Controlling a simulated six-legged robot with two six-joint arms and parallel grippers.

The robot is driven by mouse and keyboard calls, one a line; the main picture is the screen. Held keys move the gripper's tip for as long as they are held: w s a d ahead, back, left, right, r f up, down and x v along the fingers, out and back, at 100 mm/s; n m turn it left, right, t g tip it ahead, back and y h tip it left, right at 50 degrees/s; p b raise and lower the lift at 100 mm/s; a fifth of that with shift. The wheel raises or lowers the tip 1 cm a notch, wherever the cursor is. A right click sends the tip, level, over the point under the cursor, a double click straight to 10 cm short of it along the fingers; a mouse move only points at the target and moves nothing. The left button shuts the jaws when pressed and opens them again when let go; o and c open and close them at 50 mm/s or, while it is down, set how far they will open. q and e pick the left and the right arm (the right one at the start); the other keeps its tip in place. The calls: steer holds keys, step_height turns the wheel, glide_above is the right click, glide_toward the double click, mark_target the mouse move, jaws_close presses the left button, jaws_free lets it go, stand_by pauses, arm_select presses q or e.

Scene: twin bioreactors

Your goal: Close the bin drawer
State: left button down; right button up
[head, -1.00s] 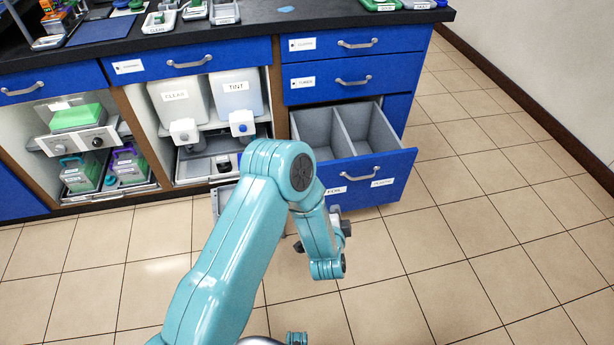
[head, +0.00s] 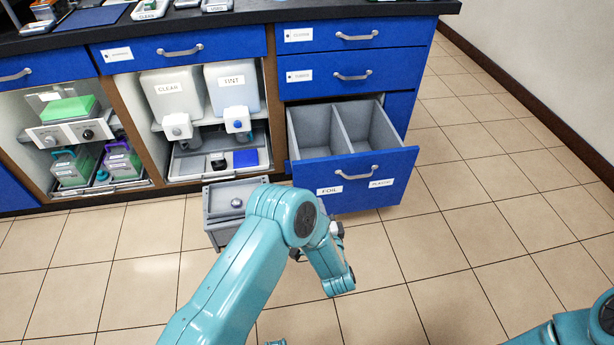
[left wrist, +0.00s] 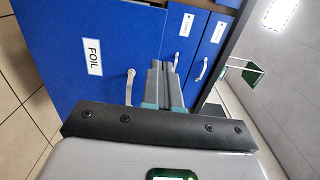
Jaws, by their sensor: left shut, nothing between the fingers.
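The bin drawer (head: 352,185) is blue and stands pulled out below two closed drawers. Its grey inside has two empty-looking compartments, and its front has FOIL and PLASTIC labels and a silver handle (head: 358,172). In the left wrist view the FOIL drawer front (left wrist: 75,50) is close, with the handle (left wrist: 130,86) left of the fingers. My left gripper (left wrist: 163,66) is shut and empty, pointing toward the drawer side; contact cannot be told. In the head view my left gripper (head: 337,230) is partly hidden by its arm, in front of the drawer. My right gripper is out of view.
Open shelves hold CLEAR (head: 172,95) and TINT (head: 233,85) containers. Tiled floor (head: 480,240) is free to the right, up to a wall.

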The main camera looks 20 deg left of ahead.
mark_target(309, 165)
arm_select(q)
steer(key=b+x, duration=0.2)
steer(key=x, duration=0.4)
steer(key=b+x, duration=0.2)
steer(key=x, duration=0.4)
steer(key=shift+w+d+f+b, duration=0.1)
steer(key=shift+w+f+b, duration=0.1)
steer(key=shift+w+b, duration=0.3)
steer(key=shift+w+a+r, duration=0.1)
steer(key=shift+w+a, duration=0.15)
steer(key=shift+w, duration=0.2)
